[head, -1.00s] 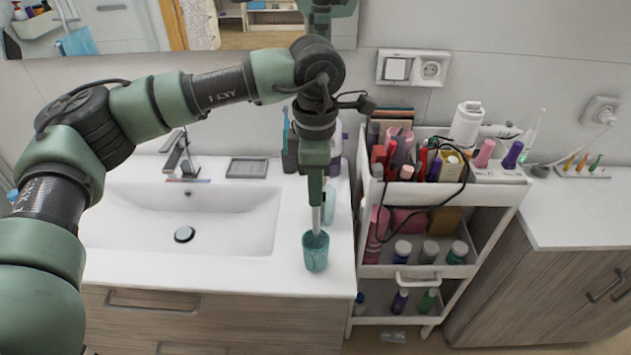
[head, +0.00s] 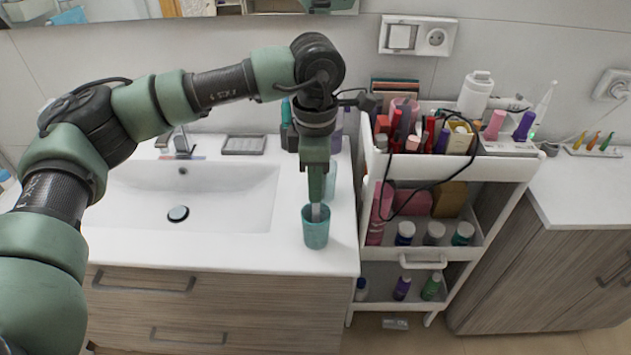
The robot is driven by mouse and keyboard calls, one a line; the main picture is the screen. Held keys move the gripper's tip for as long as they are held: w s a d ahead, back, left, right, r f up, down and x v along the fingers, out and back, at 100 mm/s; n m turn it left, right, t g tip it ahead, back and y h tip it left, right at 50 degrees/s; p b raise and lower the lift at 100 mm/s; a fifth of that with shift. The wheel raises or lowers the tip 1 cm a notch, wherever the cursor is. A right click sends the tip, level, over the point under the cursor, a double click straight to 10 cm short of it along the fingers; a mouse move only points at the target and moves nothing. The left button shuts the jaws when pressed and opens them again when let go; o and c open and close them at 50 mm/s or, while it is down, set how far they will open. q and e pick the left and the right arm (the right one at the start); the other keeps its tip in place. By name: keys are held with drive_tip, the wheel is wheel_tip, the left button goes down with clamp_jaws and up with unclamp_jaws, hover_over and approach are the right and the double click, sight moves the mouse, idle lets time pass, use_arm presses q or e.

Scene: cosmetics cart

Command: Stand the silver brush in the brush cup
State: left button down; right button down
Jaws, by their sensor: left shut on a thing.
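The teal brush cup (head: 315,234) stands upright on the white counter, right of the sink, near the front edge. My left gripper (head: 316,200) points straight down just above the cup and is shut on the silver brush (head: 316,212). A short silver stretch of the brush shows between the gripper and the cup's mouth. Its lower end is inside the cup; the cup wall hides whether it touches the bottom. The brush looks upright. My right gripper is not in view.
The white sink (head: 190,205) lies left of the cup. Bottles (head: 330,180) stand behind the gripper. The white cart (head: 465,168), full of cosmetics, stands close on the right. A soap dish (head: 244,145) sits at the back. Counter around the cup is clear.

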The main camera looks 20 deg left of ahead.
use_arm(q)
drive_tip(key=c, duration=1.3)
unclamp_jaws()
drive_tip(key=shift+o, duration=0.2)
wheel_tip(320, 180, up, 8)
drive_tip(key=shift+f+b, duration=0.15)
drive_tip(key=shift+b, duration=0.75)
